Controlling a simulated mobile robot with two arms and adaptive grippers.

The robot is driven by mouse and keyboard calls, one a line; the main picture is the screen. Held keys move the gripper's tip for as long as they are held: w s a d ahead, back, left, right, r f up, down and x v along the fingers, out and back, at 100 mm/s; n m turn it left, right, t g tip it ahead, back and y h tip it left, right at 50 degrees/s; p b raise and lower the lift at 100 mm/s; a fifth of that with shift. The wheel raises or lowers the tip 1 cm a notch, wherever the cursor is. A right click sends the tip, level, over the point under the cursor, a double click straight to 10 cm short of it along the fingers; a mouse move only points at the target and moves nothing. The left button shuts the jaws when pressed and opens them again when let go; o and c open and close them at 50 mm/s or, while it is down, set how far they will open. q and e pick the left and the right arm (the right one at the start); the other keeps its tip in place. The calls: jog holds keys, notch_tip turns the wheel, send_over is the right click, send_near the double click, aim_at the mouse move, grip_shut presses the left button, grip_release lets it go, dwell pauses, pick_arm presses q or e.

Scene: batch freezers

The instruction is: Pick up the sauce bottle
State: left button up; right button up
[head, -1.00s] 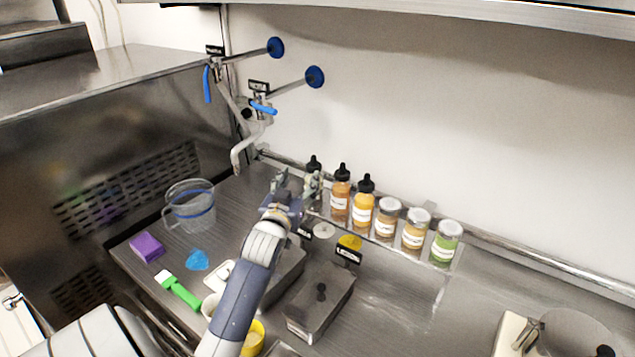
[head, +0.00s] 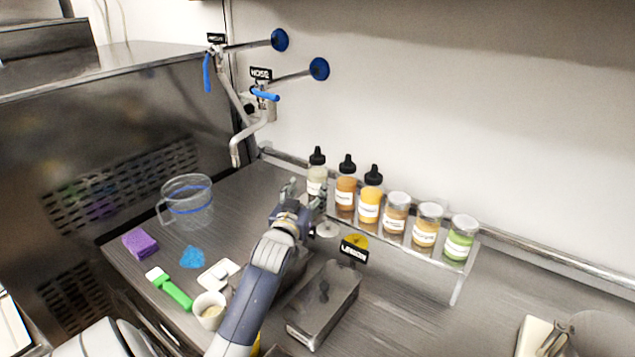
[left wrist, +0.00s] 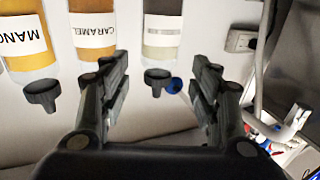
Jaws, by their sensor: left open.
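Three sauce bottles with black nozzle caps stand upright on a raised shelf: a pale one (head: 317,172), an orange-brown one labelled caramel (head: 345,190) and a yellow one (head: 370,203). My left gripper (head: 306,190) is open and empty, just in front of the pale bottle and partly covering its lower part. In the left wrist view, the picture is upside down. The pale bottle (left wrist: 162,38) lies between the open fingers (left wrist: 160,68), seemingly beyond the tips. The caramel bottle (left wrist: 93,25) is beside the left finger. My right gripper is not in view.
Several lidded jars (head: 427,230) continue the row to the right. A lidded metal container (head: 325,305) and a lemon sign (head: 354,252) stand in front. A tap (head: 245,140) is behind.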

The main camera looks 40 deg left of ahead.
aim_at(315, 179)
pick_arm(q)
jog(key=x, duration=0.2)
jog(key=shift+w+a, duration=0.1)
jog(key=shift+w, duration=0.15)
jog(key=shift+w+a+p, duration=0.35)
jog(key=shift+w, duration=0.2)
jog(key=shift+w+a+r, duration=0.1)
jog(key=shift+w, duration=0.15)
jog(key=p+x, duration=0.1)
jog(key=x, duration=0.2)
jog(key=shift+w+p, duration=0.35)
jog(key=shift+p, duration=0.05)
jog(key=shift+w+a, duration=0.25)
jog(key=shift+w, duration=0.15)
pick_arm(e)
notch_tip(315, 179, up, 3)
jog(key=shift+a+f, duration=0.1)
pick_arm(q)
jog(key=c, duration=0.8)
